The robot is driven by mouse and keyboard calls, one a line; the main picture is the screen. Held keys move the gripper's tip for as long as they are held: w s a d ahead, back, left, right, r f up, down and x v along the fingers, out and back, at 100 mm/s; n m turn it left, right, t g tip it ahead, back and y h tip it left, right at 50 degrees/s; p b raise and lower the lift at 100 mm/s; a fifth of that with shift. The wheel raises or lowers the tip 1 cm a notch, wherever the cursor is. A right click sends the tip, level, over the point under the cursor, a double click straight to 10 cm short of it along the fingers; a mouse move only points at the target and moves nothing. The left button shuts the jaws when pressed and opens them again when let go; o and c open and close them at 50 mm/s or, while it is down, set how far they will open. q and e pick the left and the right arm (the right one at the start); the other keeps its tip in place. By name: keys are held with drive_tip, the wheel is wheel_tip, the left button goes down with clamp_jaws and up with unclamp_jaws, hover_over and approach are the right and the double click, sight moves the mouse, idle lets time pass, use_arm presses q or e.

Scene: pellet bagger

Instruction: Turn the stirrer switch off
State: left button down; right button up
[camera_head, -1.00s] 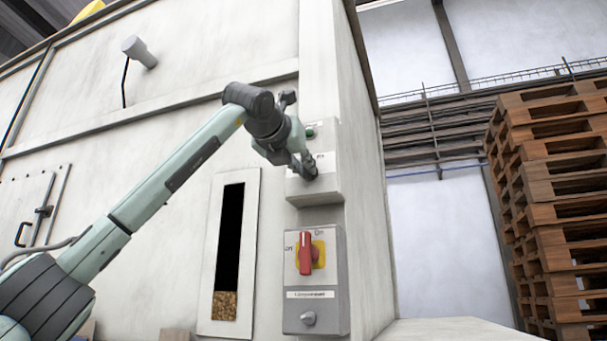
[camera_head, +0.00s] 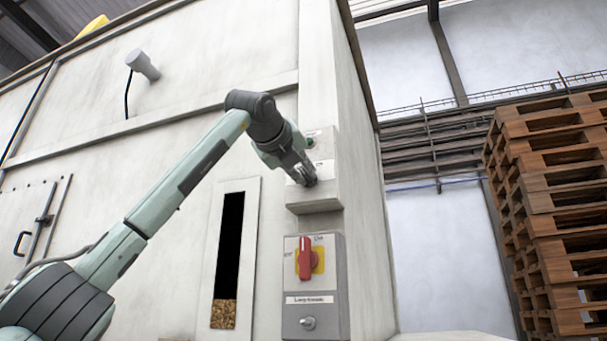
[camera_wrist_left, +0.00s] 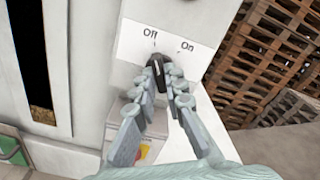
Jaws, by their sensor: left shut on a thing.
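The stirrer switch is a small black knob (camera_wrist_left: 157,66) on a pale panel in the left wrist view, below printed "Off" and "On" marks. The knob is tilted, its upper end leaning toward the "Off" side. My left gripper (camera_wrist_left: 160,78) is shut on the knob, one finger at each side. In the head view my left gripper (camera_head: 306,177) is at the front of the pale control box (camera_head: 322,190) and hides the knob. My right gripper is in neither view.
Below is a grey box with a red rotary switch (camera_head: 306,258) on yellow and a small knob (camera_head: 308,323). Left of it is a tall sight window (camera_head: 224,315) with pellets low inside. A green button (camera_head: 310,142) sits above my gripper. Pallets (camera_head: 555,200) are stacked right.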

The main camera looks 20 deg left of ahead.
use_arm(q)
drive_tip(key=shift+r, duration=0.1)
drive_tip(key=c, duration=1.6)
unclamp_jaws()
drive_tip(key=shift+s, duration=0.1)
drive_tip(key=s, duration=1.2)
drive_tip(key=shift+a, duration=0.25)
